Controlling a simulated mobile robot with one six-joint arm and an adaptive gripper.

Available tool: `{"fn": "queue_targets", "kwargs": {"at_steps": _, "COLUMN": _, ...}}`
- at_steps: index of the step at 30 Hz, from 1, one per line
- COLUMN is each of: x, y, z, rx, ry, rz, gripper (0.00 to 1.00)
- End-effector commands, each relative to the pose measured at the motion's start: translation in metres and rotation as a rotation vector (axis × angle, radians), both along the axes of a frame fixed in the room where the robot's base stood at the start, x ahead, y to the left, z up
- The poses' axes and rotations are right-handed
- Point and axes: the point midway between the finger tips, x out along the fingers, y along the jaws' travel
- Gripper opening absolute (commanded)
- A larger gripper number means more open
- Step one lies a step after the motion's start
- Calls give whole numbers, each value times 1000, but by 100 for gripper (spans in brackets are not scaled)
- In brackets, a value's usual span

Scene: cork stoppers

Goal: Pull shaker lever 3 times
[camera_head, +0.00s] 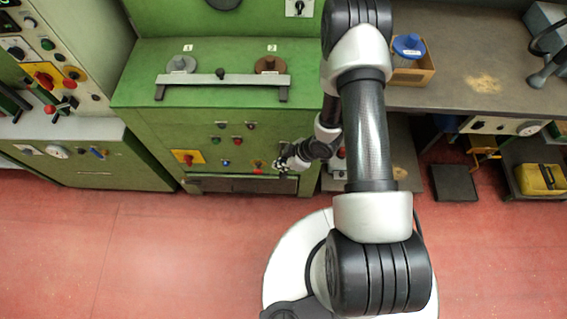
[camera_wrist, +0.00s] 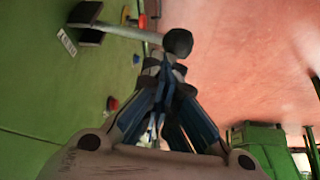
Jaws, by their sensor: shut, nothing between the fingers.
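In the wrist view a pale lever rod (camera_wrist: 135,33) runs from a black mount on the green front to a round black knob (camera_wrist: 178,42). My gripper (camera_wrist: 165,68) is shut and empty, with its fingertips just short of the knob in the picture. I cannot tell whether they touch it. In the head view my gripper (camera_head: 280,166) is low in front of the right side of the green machine (camera_head: 145,120). I cannot make out the lever there.
The machine's top carries a grey bar (camera_head: 245,79) and two lidded holes marked 1 and 2. Buttons dot its front. A grey bench (camera_head: 470,85) at right holds a cardboard box (camera_head: 415,75) with a blue-topped item. Red floor (camera_head: 120,250) lies open at left.

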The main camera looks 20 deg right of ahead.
Motion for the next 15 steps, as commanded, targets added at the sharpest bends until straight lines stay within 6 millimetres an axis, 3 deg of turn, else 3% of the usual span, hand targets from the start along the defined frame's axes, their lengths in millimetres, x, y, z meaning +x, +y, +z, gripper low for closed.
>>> {"fn": "queue_targets", "kwargs": {"at_steps": 15, "x": -4, "y": 1, "z": -6, "rx": 1, "ry": 3, "rz": 1, "gripper": 0}}
